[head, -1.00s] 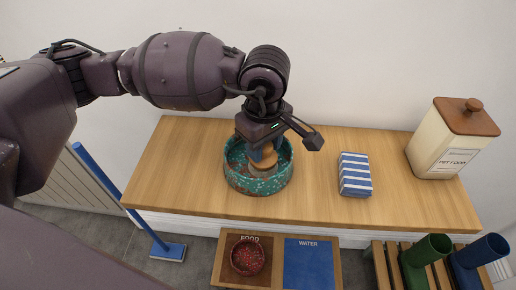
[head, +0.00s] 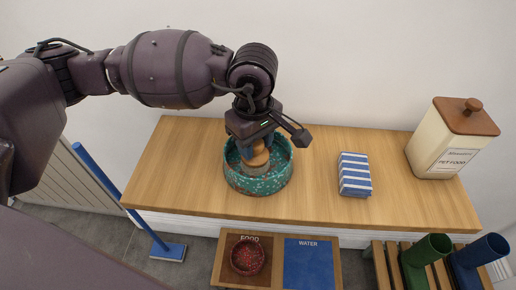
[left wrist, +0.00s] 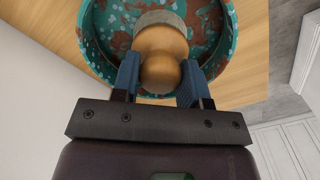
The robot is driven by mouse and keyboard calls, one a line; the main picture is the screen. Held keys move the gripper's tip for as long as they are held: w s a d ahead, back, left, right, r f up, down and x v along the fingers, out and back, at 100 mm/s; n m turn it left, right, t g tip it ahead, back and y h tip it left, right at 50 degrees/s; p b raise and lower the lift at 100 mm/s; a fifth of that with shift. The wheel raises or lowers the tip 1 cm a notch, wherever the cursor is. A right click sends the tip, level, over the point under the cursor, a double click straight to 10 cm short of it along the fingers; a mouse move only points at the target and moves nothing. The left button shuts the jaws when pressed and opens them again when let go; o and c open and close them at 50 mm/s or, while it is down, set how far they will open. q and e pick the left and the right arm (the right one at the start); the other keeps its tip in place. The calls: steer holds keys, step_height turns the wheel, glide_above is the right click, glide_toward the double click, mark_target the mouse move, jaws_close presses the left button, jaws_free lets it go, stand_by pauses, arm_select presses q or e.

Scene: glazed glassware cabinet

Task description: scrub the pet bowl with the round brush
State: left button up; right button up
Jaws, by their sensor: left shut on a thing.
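The pet bowl (head: 258,184) is teal with white speckles and brown patches, and stands on the wooden counter. The bowl also shows in the left wrist view (left wrist: 97,32), with brown patches on its inside. My left gripper (head: 257,150) reaches down into the bowl, shut on the round brush (head: 259,159). In the left wrist view the blue fingers of my left gripper (left wrist: 160,82) clasp the brush's wooden knob (left wrist: 160,69). The brush's pale round head is inside the bowl; its underside is hidden. My right gripper is not in view.
A blue-striped folded cloth (head: 355,175) lies right of the bowl, and a pet food canister (head: 449,145) stands at the right end. Below are a feeding tray (head: 219,268) with a red speckled bowl (head: 247,257), and boots (head: 425,258) on a slatted rack. Bare counter (head: 315,200) lies around the bowl.

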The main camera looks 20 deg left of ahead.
arm_select(q)
steer(key=shift+a, duration=0.55)
steer(key=shift+d, duration=1.8)
steer(key=shift+a, duration=1.3)
steer(key=shift+a, duration=0.1)
